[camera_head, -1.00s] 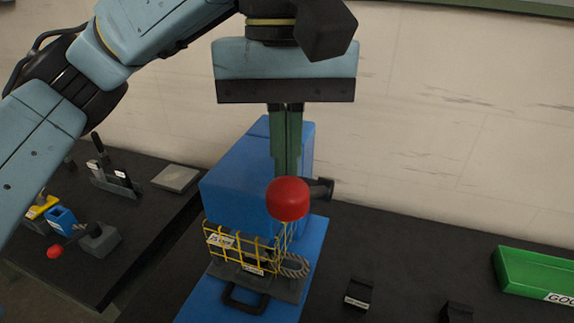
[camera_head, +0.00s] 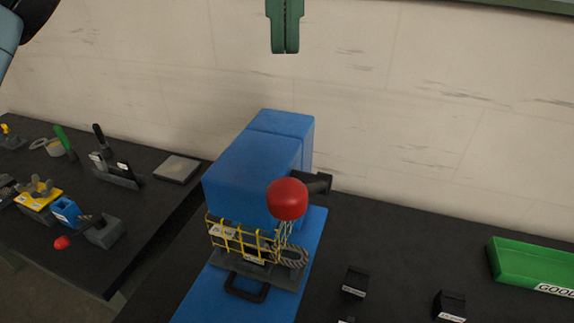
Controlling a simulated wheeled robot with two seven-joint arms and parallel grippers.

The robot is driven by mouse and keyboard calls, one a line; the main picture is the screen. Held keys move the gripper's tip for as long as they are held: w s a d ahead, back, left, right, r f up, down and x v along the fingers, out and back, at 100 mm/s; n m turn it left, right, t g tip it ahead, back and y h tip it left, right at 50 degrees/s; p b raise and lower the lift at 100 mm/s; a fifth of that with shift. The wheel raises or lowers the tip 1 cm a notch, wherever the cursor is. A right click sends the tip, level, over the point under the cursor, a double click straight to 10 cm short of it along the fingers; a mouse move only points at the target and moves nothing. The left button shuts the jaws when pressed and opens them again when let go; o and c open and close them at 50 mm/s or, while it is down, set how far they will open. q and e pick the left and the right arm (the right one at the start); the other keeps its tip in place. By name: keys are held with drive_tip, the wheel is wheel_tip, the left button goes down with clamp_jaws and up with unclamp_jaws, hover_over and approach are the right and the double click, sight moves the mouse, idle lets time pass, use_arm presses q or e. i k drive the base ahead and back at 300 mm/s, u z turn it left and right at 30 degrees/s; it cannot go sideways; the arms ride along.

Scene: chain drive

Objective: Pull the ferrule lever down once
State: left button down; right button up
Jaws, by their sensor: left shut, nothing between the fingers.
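The ferrule press is a blue machine (camera_head: 250,175) on a blue base, with a yellow wire guard (camera_head: 238,240) at its front. The lever's red ball knob (camera_head: 287,199) sits at the machine's front right, by a short black arm (camera_head: 318,183). A looped grey cable (camera_head: 292,256) hangs below the knob. My left gripper (camera_head: 286,50) is high above the machine at the top of the picture, fingers pointing down, shut and empty. It is well apart from the knob. My right gripper is not in view.
A green tray (camera_head: 533,262) lies at the right. The left bench carries a tool rack (camera_head: 115,172), a grey plate (camera_head: 176,169) and a yellow-topped fixture (camera_head: 38,197). A pale wall stands behind.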

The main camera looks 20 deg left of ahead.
sight(286, 197)
drive_tip(key=k, duration=1)
